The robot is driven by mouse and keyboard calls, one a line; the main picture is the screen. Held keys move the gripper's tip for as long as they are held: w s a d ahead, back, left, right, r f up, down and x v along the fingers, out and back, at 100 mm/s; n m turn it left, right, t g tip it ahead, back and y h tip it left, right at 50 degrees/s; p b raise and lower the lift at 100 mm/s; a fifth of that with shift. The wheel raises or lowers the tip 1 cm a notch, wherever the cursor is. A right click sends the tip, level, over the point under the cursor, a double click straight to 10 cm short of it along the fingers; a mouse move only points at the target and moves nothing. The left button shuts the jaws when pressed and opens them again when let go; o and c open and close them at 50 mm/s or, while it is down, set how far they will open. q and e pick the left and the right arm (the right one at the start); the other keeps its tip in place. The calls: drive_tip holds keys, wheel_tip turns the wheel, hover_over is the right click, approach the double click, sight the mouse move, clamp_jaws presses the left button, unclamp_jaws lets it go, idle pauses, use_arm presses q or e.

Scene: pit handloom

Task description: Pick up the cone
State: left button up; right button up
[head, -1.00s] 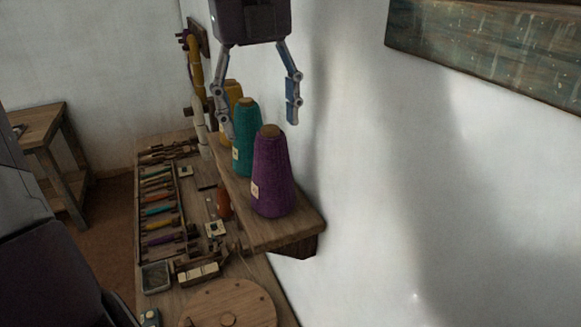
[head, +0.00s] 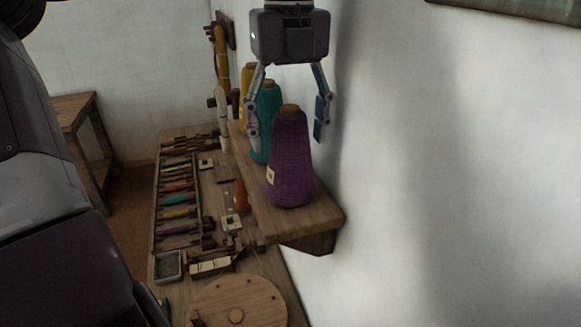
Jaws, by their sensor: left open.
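Three yarn cones stand upright in a row on a wooden wall shelf (head: 325,217). The purple cone (head: 290,175), with a pale label, is nearest. The teal cone (head: 267,100) is behind it, and the yellow cone (head: 247,80) is farthest and partly hidden. My left gripper (head: 286,139) points down with its fingers spread and holds nothing. In the picture its fingers lie on either side of the purple cone's upper part, with the left finger overlapping the teal cone. I cannot tell its exact depth or any contact. My right gripper is out of view.
The wall (head: 430,180) is close on the right of the shelf. Below left, a workbench holds a tray of coloured bobbins (head: 177,215), small tools and a round wooden disc (head: 238,302). A wooden stool (head: 75,105) stands at the far left.

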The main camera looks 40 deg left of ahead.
sight(290, 160)
use_arm(q)
drive_tip(key=shift+f, duration=0.45)
drive_tip(key=f, duration=0.1)
drive_tip(key=f+p, duration=0.1)
drive_tip(key=f, duration=0.1)
drive_tip(key=f+p, duration=0.1)
drive_tip(key=f, duration=0.1)
drive_tip(key=shift+w+a, duration=0.25)
drive_tip(key=shift+w, duration=0.05)
drive_tip(key=shift+c, duration=0.7)
drive_tip(key=c, duration=1)
